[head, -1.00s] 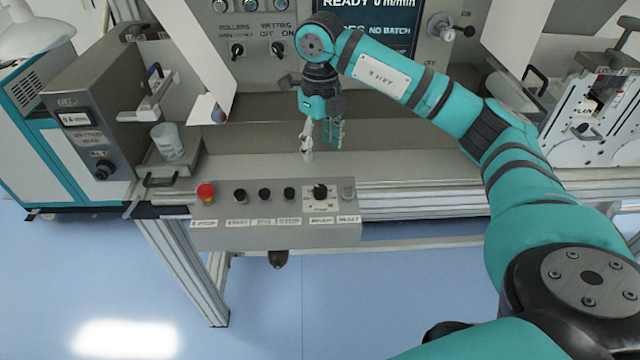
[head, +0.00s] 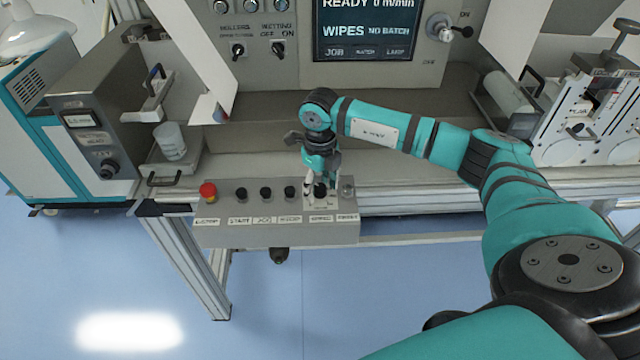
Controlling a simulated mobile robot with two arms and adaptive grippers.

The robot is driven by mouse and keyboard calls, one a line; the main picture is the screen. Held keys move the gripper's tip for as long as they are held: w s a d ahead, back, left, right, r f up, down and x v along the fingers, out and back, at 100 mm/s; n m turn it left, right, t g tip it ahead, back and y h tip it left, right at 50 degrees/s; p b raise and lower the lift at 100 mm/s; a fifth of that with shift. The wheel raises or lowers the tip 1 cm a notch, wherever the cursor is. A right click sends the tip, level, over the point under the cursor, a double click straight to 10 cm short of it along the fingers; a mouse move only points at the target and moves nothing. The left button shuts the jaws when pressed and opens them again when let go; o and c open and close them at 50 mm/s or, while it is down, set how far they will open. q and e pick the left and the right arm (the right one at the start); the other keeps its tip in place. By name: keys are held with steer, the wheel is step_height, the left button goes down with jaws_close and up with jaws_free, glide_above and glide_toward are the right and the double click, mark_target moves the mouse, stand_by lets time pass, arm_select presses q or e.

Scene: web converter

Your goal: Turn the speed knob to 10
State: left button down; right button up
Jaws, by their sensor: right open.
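The grey control box (head: 265,235) sits at the front of the machine with a row of controls on top. The black speed knob (head: 320,191) is near its right end, on a pale plate above a label that looks like SPEED. My right gripper (head: 319,190) points down over the knob with its jaws open, one finger on each side of it. I cannot tell whether the fingers touch the knob, and the knob's pointer and dial marks are too small or covered to read. My left gripper is out of view.
On the same box are a red stop button (head: 208,192), several black buttons (head: 265,194) and a grey button (head: 347,190) close to the right of the gripper. The screen (head: 365,30) reads READY 0 m/min. A white cup (head: 170,141) stands at left.

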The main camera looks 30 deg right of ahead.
jaws_close()
steer(key=n+b, duration=0.3)
steer(key=shift+f+n, duration=0.15)
steer(key=shift+n, duration=0.25)
steer(key=n+b, duration=0.2)
steer(key=n, duration=0.1)
steer(key=shift+n+b, duration=0.3)
steer(key=shift+b, duration=0.1)
steer(key=shift+r+n+b, duration=0.2)
steer(key=shift+n+b, duration=0.2)
steer(key=shift+n, duration=0.3)
jaws_free()
